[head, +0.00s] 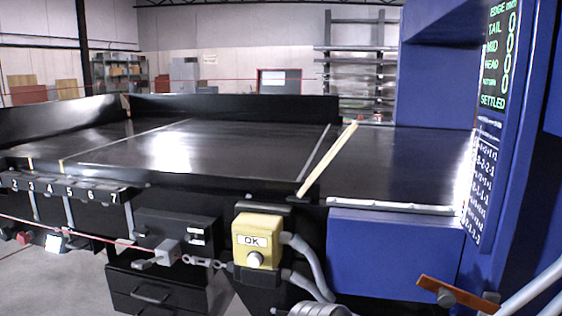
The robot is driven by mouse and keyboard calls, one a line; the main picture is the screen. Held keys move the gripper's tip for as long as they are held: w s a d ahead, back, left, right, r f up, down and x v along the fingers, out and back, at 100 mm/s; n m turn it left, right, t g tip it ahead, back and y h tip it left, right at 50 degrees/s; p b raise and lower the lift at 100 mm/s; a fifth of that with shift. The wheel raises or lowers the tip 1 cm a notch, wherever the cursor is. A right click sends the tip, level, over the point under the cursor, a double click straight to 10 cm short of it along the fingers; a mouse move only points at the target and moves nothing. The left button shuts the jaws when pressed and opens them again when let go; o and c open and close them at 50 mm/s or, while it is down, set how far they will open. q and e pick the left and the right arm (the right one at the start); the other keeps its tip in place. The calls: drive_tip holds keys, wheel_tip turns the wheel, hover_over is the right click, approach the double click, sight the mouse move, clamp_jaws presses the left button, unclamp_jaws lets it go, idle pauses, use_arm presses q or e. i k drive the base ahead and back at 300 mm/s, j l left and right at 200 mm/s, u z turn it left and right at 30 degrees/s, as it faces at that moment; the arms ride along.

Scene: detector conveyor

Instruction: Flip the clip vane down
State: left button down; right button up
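An orange-brown flat strip (462,295) at the lower right, in front of the blue housing, looks like the clip vane. It slopes, with its left end higher than its right end. A dark round knob or pivot (446,297) sits at its middle, and a small dark block (490,298) is near its right end. How it is mounted is cut off by the bottom edge of the view. Neither of my grippers can be made out in the head view.
A black conveyor bed (190,150) runs into the blue housing (395,248). A yellow OK button box (257,240) with grey conduits stands in front. Pale tubes (535,288) cross the lower right corner. A display panel (492,110) rises at right.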

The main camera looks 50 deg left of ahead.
sight(347, 132)
drive_tip(key=u, duration=1.3)
